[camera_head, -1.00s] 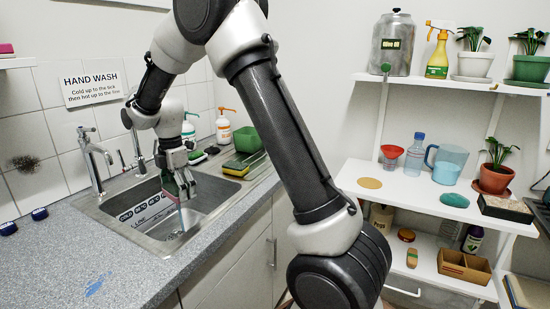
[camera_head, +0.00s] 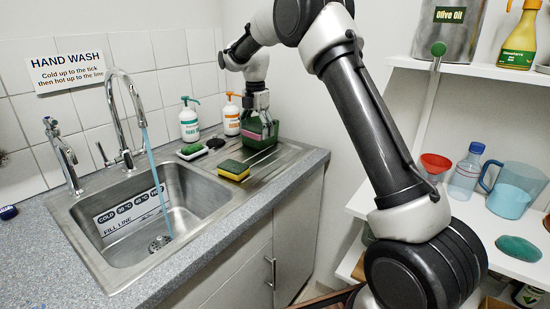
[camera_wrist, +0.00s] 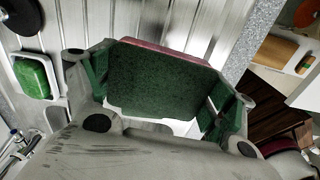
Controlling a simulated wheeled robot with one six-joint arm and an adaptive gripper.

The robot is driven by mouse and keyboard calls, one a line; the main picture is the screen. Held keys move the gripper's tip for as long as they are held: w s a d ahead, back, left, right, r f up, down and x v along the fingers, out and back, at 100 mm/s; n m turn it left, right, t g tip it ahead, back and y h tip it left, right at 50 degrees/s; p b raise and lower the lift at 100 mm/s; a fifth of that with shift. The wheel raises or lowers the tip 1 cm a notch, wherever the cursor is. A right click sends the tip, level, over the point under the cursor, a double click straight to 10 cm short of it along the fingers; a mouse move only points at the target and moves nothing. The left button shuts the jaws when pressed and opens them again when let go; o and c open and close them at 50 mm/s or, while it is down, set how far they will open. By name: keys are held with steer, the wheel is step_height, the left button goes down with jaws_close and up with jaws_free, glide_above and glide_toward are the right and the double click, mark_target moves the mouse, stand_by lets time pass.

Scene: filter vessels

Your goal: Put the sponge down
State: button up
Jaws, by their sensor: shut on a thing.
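My gripper (camera_head: 259,128) is over the far right part of the draining board (camera_head: 283,160), beside the wall. It is shut on a sponge with a dark green scouring face (camera_wrist: 165,82) and a pink edge. In the wrist view the sponge fills the space between the fingers of my gripper (camera_wrist: 160,88), and ribbed steel shows beyond it. In the head view green and some pink show at the fingers, but the sponge's outline is unclear there. I cannot tell whether it touches the board. The green bowl cannot be told apart from the gripper and sponge.
A yellow and green sponge (camera_head: 234,168) lies on the board near the sink (camera_head: 200,195). A white dish with a green pad (camera_head: 192,152), a black disc (camera_head: 215,143) and two pump bottles (camera_head: 190,122) stand behind. Water (camera_head: 157,175) runs from the tap (camera_head: 122,110).

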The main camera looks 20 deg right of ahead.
mark_target(259, 162)
steer(key=shift+s+d+f+n, duration=0.1)
steer(key=shift+s+d+n, duration=0.1)
steer(key=shift+s+n, duration=0.1)
step_height(259, 162, down, 10)
steer(key=shift+a+r, duration=0.1)
steer(key=shift+r, duration=0.05)
steer(key=o, duration=1.2)
steer(key=shift+o, duration=0.2)
